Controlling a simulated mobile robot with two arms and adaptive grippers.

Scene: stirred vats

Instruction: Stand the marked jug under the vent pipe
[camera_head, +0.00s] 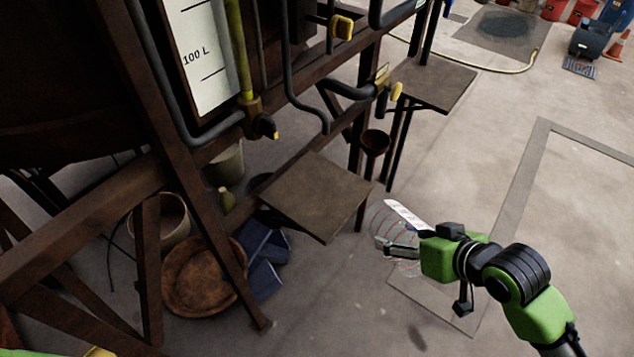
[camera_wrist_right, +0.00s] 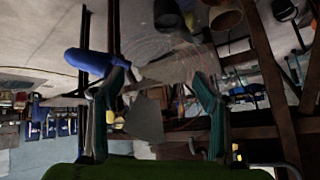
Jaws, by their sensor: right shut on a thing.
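A clear jug (camera_head: 378,216) with thin red rings shows faintly in the head view, above the floor to the right of the low brown shelf (camera_head: 318,193). My right gripper (camera_head: 390,243) is shut on it, and a white strip lies beside the fingers. In the right wrist view the jug's faint rings (camera_wrist_right: 160,42) show beyond the two fingers (camera_wrist_right: 160,80). A grey pipe (camera_head: 322,118) bends down above the shelf, and another grey pipe (camera_head: 350,92) runs to a yellow-handled valve. I cannot tell which is the vent pipe. My left gripper is out of view.
A vat frame of dark beams (camera_head: 190,150) fills the left. A brown funnel (camera_head: 375,141) hangs beside a post. A rusty bowl (camera_head: 200,280), blue pieces (camera_head: 264,280) and a bucket (camera_head: 174,222) sit low under the frame. A second shelf (camera_head: 436,83) is farther back.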

